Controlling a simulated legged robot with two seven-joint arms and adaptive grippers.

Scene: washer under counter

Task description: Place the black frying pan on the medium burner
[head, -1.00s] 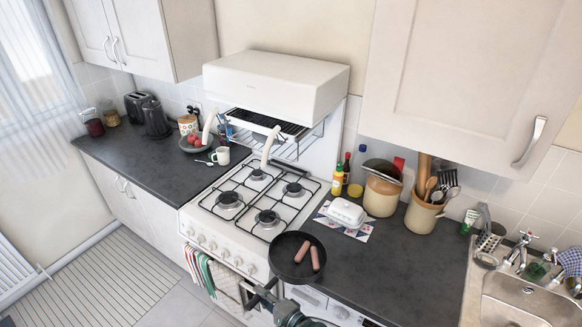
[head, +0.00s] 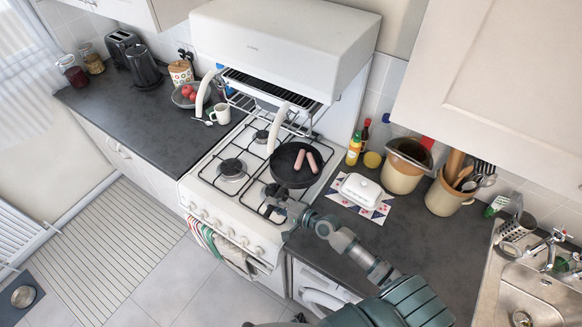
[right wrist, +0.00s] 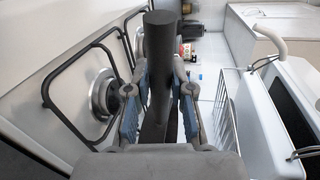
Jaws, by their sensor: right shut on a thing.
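The black frying pan (head: 288,178) holds two sausages (head: 312,161) and is over the right back part of the white gas stove (head: 205,195). I cannot tell whether the pan touches the grate. My right gripper (head: 283,203) is shut on the pan's handle; in the right wrist view, the dark handle (right wrist: 160,65) stands between the fingers of the gripper (right wrist: 160,112). The left front burner (head: 232,169) and left back burner (head: 262,137) are bare. The pan hides the right back burner, and the gripper partly covers the right front one. My left gripper is not in view.
The grill hood (head: 285,35) and a wire rack (head: 265,110) hang above the stove's back. A white butter dish (head: 360,190) and a crock (head: 407,165) stand on the right counter. A mug (head: 221,114) stands on the left counter.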

